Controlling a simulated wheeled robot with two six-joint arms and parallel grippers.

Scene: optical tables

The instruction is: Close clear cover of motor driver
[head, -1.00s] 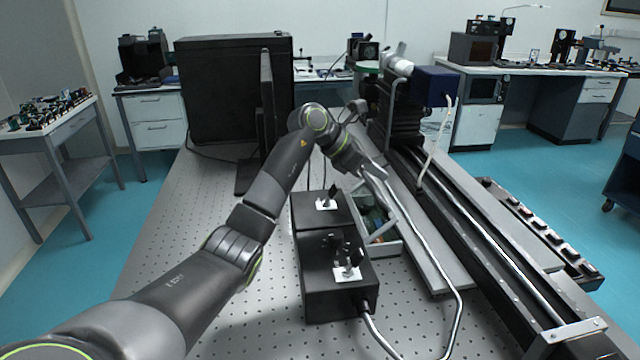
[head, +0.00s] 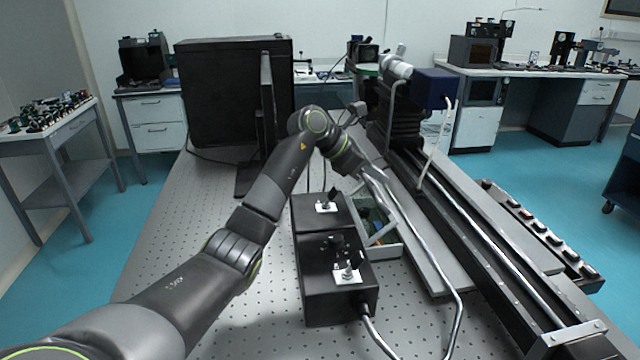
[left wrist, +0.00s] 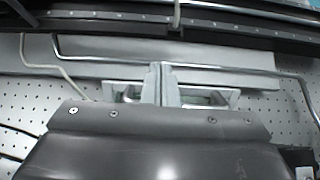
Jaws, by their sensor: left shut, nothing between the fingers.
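My left gripper (head: 381,182) is shut and empty, just above the box's far part. In the left wrist view the closed fingers (left wrist: 161,85) point at a pale frame with clear or open parts (left wrist: 210,97), which shows on both sides of them. I cannot tell whether they touch it. My right gripper is not in view.
Two black control boxes (head: 338,290) with switches stand nearer me. A silver cable (head: 458,300) loops past the motor driver's right. A long black rail (head: 470,230) lies further right. A dark upright panel (head: 266,120) stands at back left. The table's left part is clear.

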